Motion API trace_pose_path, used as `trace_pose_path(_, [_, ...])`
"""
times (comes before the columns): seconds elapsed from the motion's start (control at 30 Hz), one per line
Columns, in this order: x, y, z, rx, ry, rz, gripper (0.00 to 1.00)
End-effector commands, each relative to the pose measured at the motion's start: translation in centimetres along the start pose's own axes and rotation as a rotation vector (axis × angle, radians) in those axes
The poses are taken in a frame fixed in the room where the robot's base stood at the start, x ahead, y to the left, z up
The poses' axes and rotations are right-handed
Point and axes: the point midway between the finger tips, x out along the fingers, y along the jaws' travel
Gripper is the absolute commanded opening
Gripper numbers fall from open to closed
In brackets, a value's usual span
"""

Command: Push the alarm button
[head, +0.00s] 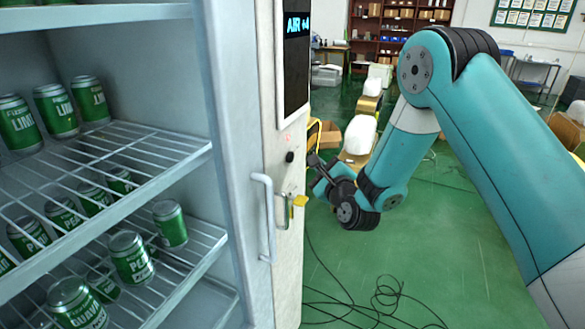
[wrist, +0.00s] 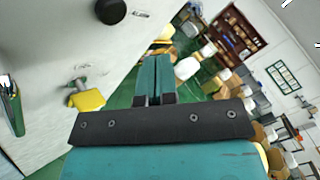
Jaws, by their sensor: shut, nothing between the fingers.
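A small round black button (head: 289,157) sits on the white front panel of the machine (head: 287,215), below the dark display. In the wrist view the black button (wrist: 110,11) is at the top edge, partly cut off, up and left of the fingertips. My gripper (head: 312,160) is just right of the button in the head view, apart from it. In the wrist view my gripper (wrist: 159,62) has its teal fingers together, with nothing between them.
Below the button a yellow key-like tag (head: 300,200) sticks out of the panel; it also shows in the wrist view (wrist: 88,100). A vertical handle (head: 268,220) is left of it. Shelves with green cans (head: 130,256) stand left. Cables (head: 390,300) lie on the green floor.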

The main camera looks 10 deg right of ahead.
Motion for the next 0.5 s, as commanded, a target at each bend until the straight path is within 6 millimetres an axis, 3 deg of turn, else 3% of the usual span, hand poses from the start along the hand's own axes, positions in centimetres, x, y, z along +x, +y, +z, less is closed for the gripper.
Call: trace_pose_path(0.5, [-1.2,-0.5,-0.8,-0.002,0.002,-0.002,0.0])
